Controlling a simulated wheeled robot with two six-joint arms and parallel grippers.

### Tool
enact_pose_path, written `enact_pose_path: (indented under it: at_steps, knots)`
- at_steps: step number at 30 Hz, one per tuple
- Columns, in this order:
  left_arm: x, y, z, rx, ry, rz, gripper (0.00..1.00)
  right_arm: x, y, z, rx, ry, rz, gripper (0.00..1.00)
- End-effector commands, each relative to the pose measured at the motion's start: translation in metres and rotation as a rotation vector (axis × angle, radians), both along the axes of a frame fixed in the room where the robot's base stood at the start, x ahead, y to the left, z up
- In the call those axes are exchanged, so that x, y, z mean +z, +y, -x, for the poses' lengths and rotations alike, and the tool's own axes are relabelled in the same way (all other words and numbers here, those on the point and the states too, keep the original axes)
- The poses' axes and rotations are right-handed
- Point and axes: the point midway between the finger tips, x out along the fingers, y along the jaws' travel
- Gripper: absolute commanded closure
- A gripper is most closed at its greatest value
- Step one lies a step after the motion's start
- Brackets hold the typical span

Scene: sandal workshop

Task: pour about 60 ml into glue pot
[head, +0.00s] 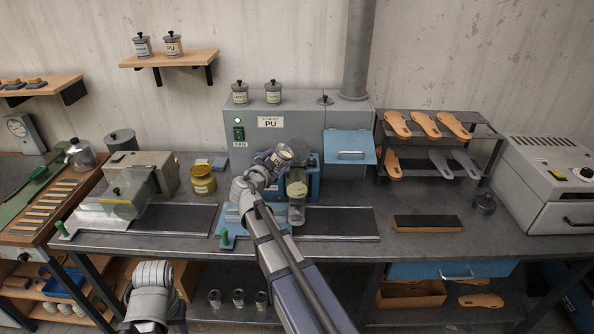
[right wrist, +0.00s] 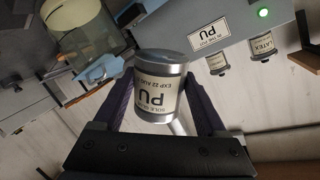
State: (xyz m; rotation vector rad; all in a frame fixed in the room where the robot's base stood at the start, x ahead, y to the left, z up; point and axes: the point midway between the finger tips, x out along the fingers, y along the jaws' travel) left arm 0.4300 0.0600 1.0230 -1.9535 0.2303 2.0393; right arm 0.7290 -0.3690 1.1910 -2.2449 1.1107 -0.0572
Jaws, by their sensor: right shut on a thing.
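My right gripper (head: 277,160) is shut on a metal can labelled PU (head: 283,154), in front of the grey machine. The can also shows between the two fingers of my right gripper (right wrist: 160,95) in the right wrist view, with its PU label (right wrist: 154,98) facing the camera. The can looks tilted in the head view; its contents are hidden. A clear jar with pale yellowish content (head: 297,213) stands just below and right of the can, apart from it. I cannot tell for sure that this jar is the glue pot.
The grey machine with a PU sign (head: 271,123) carries two lidded cans and a loose dark lid (head: 325,100). A yellow pot (head: 203,182) stands left of my right arm. A sandal rack (head: 430,150) stands at the right.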

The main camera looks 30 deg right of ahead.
Motion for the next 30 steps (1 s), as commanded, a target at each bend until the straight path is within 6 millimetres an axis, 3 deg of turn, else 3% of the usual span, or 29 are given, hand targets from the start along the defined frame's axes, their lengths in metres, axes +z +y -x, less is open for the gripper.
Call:
enact_pose_path:
  at_steps: [24, 30]
  knots:
    - [0.004, 0.0, 0.0, 0.0, 0.0, 0.0, 0.5, -0.005, -0.005, 0.004, 0.0, -0.107, -0.151, 1.0]
    - [0.013, 0.0, 0.0, 0.0, 0.0, 0.0, 0.5, 0.002, -0.005, 0.004, 0.0, -0.148, -0.21, 1.0]
